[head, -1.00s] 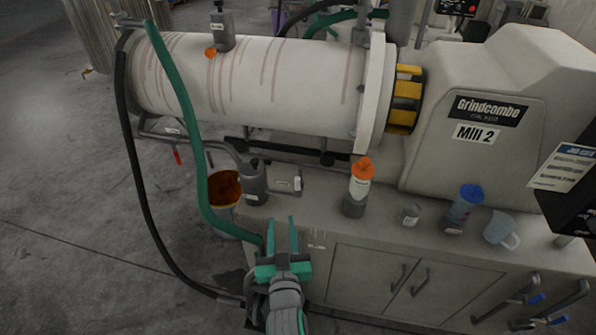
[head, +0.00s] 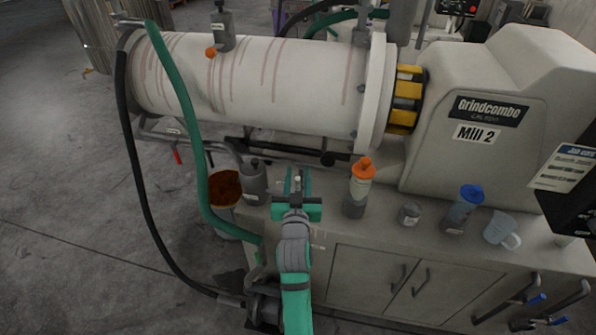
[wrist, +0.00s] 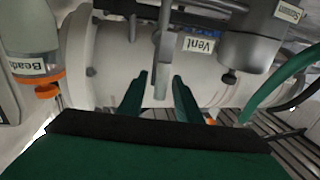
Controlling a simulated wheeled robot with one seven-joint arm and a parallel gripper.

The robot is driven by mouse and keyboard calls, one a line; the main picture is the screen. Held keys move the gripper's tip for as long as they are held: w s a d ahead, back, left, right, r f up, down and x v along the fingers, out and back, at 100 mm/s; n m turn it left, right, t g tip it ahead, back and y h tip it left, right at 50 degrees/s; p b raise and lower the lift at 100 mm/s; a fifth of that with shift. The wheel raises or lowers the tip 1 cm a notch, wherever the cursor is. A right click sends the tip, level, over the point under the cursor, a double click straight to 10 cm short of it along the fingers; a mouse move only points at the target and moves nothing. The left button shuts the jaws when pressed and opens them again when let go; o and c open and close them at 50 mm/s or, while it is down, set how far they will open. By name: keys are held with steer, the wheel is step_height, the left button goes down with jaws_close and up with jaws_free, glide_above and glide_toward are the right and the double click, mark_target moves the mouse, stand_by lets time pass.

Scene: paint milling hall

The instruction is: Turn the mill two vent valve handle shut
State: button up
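My gripper (head: 298,175) reaches over the counter below the mill drum, fingers pointing away. In the wrist view the green fingers (wrist: 160,76) are apart. A grey lever-like handle (wrist: 163,42) hangs into the gap between them, with space visible on both sides. A white "Vent" label (wrist: 198,45) is beside the handle. In the head view my gripper covers most of the valve. The mill (head: 478,135) carries a "Mill 2" sign.
An orange-capped bottle (head: 358,190) stands right of my gripper, with a grey canister (head: 254,183) to the left. A green hose (head: 190,110) hangs at left. A small cup (head: 409,214), a blue-lidded bottle (head: 462,210) and a jug (head: 500,230) stand further right.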

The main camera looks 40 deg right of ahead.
steer(key=shift+x, duration=1.05)
jaws_close()
